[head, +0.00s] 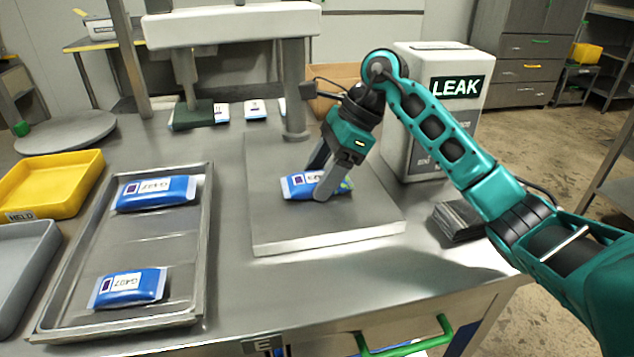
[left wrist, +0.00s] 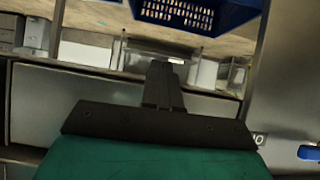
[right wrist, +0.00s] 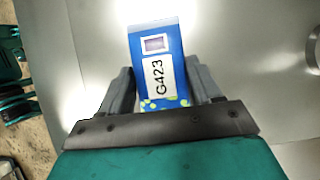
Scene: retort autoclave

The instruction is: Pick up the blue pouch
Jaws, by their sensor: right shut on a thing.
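A blue pouch (head: 299,186) with a white label lies on the raised metal plate (head: 330,236) of the press. My right gripper (head: 322,182) points down over it with one finger on each side, shut on it. In the right wrist view the pouch (right wrist: 156,60), labelled G423, sits between the two fingers (right wrist: 157,90). I cannot see a gap between the pouch and the plate. Two more blue pouches lie on the metal tray: one at the back (head: 155,193) and one, G407, at the front (head: 128,287). My left gripper (left wrist: 163,85) shows only in its wrist view, fingers together and empty.
The metal tray (head: 205,240) is left of the plate. A yellow bin (head: 60,200) and a grey bin (head: 20,262) stand further left. A white LEAK box (head: 410,130) is behind right. The press column (head: 295,85) rises behind the plate. A dark stack (head: 458,221) lies right.

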